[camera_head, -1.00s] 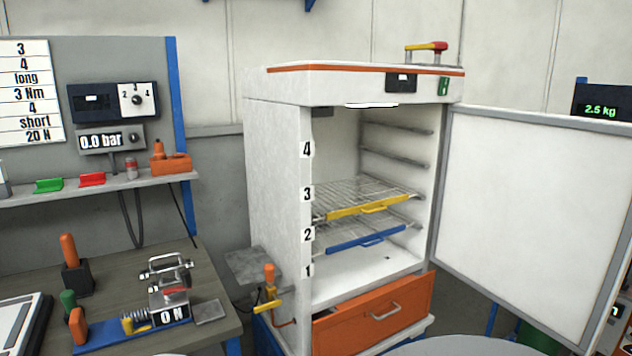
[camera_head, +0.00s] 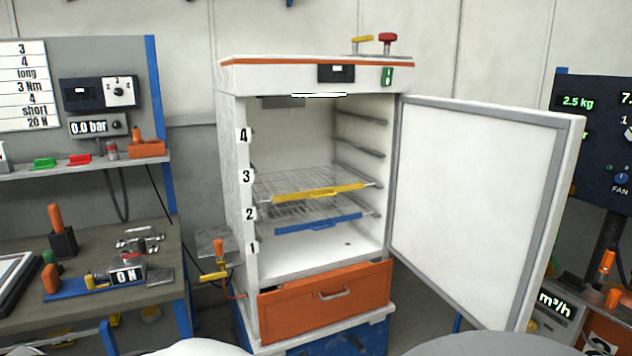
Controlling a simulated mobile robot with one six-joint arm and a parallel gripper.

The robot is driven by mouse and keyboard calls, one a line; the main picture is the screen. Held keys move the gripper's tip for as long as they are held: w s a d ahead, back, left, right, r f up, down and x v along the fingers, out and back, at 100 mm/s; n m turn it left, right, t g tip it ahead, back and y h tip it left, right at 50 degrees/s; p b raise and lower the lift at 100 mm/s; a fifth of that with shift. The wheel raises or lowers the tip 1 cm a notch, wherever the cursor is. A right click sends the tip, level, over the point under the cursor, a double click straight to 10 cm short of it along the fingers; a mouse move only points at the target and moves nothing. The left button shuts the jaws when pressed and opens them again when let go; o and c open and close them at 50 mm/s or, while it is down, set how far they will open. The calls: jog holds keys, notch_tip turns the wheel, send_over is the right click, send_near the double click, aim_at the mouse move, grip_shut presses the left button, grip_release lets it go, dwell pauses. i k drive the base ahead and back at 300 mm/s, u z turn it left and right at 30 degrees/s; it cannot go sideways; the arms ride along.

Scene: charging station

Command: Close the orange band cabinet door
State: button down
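The cabinet (camera_head: 290,78) is white with an orange band (camera_head: 300,59) along its top edge. Its white door (camera_head: 475,200) with a grey seal is hinged on the right and stands wide open, its inner face towards me. An orange drawer (camera_head: 330,297) with a metal handle is under the chamber and looks shut. My gripper is not in view. The door's outer face is hidden.
A workbench (camera_head: 150,225) with a clamp device (camera_head: 128,262) and orange-handled tools stands at the left. A dark panel (camera_head: 590,140) and equipment stand right of the door.

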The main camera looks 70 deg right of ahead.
aim_at(480, 191)
jog(key=z, duration=0.05)
jog(key=k, duration=1.85)
jog(key=z, duration=2.6)
jog(key=i, duration=1)
jog(key=z, duration=0.1)
